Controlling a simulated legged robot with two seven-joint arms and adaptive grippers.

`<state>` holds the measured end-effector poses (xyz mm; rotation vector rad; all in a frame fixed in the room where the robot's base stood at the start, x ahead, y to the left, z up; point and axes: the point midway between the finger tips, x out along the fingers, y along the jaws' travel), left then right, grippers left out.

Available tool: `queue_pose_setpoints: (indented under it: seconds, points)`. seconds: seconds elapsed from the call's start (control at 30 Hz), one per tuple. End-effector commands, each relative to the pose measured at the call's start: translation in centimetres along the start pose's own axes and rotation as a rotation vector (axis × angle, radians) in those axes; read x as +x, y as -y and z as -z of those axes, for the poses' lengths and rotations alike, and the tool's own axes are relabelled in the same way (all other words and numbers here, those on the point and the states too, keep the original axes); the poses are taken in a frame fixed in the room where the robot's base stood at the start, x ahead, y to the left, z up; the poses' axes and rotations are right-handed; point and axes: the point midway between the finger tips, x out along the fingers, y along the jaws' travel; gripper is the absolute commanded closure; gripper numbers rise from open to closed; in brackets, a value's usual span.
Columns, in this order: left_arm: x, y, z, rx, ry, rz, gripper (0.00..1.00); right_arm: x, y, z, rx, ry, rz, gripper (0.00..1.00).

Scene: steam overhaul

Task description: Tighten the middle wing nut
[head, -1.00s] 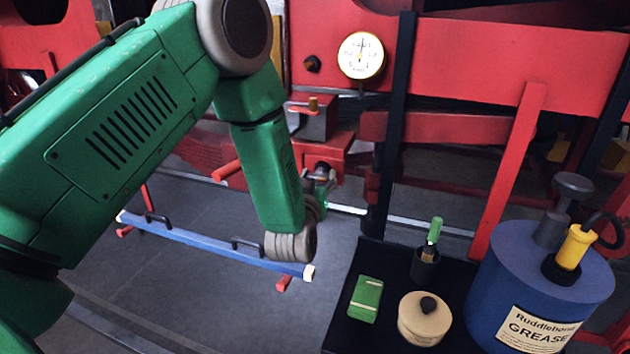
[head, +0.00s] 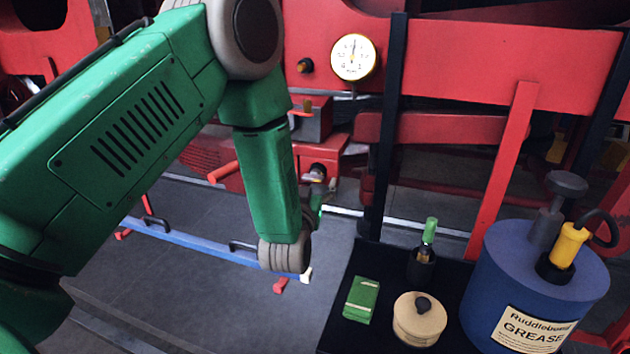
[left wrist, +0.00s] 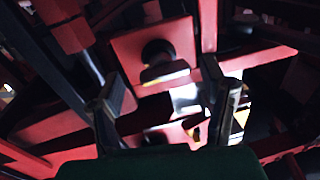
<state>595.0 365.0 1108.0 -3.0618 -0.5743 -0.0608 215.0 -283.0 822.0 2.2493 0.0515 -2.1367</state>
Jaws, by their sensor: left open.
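In the left wrist view, a dark knob-like fitting (left wrist: 160,62) with a paler lower edge stands out from a square red plate. It may be the middle wing nut, but blur and shadow leave this unclear. My left gripper (left wrist: 165,92) is open, its two fingers apart below and on either side of the fitting, with nothing seen between them. In the head view my left gripper (head: 316,198) is mostly hidden behind my green wrist, close to the red machinery. A small brass-coloured piece (head: 308,106) shows above it. My right gripper is not in view.
A white gauge (head: 353,57) sits on the red frame. A black-topped table (head: 340,335) at lower right bears a green box (head: 361,299), a round tan tin (head: 420,322), a green-topped bottle (head: 427,255) and a blue grease drum (head: 500,285). A blue bar (head: 195,243) lies low on the left.

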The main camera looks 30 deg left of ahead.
Motion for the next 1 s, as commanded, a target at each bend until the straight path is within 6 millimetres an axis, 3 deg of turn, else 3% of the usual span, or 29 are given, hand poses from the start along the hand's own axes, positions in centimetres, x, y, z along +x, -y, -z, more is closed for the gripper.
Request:
queue_pose_setpoints:
  seconds: [0.3, 0.5, 1.0]
  points:
    - [-6.8, 0.1, -0.2, 0.001, 0.006, -0.002, 0.34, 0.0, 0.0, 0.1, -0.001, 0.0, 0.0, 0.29]
    - [-9.4, 0.1, -0.3, 0.0, 0.005, -0.001, 0.34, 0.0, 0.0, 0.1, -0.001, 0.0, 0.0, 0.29]
    - [-10.1, 0.1, -0.2, -0.001, 0.003, -0.001, 0.34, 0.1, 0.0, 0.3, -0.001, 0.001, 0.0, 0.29]
